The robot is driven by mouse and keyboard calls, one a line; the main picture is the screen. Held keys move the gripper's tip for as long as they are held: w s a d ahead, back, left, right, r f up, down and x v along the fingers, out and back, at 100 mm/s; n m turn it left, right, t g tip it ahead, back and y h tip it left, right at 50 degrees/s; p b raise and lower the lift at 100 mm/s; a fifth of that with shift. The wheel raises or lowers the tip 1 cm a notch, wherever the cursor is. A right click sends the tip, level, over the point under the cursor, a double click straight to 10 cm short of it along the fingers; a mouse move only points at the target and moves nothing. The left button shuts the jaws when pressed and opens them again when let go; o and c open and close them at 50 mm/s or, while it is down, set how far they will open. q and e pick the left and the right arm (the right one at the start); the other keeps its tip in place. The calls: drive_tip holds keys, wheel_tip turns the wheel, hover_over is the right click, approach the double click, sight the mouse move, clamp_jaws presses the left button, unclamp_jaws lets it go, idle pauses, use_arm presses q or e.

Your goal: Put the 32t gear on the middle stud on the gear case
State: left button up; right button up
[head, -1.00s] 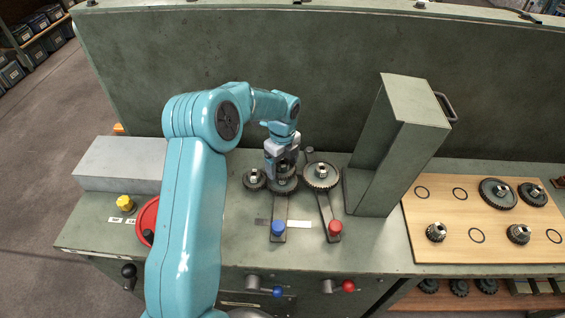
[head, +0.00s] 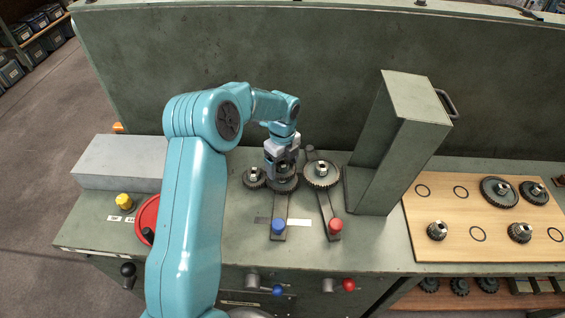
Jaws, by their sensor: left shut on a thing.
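My left gripper (head: 282,172) points down over the gear case and is shut on a dark toothed gear (head: 284,186), likely the 32t gear. The gear is low over the middle position, between a small gear (head: 254,178) on the left and a large gear (head: 321,175) on the right. The middle stud is hidden under the gripper and gear. I cannot tell whether the gear is seated on it. My right gripper is not in view.
A blue-knobbed arm (head: 278,227) and a red-knobbed arm (head: 335,226) lie in front of the gears. A tall green guard (head: 400,150) stands to the right. Beyond it a wooden board (head: 450,195) holds several gears. A grey block (head: 118,163) lies at the left.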

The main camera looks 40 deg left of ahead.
use_arm(q)
drive_tip(key=shift+f, duration=0.3)
drive_tip(key=o, duration=1.4)
drive_tip(key=shift+r, duration=0.1)
drive_tip(key=shift+r+p, duration=2.85)
drive_tip(key=shift+r, duration=1.35)
drive_tip(key=shift+f, duration=0.1)
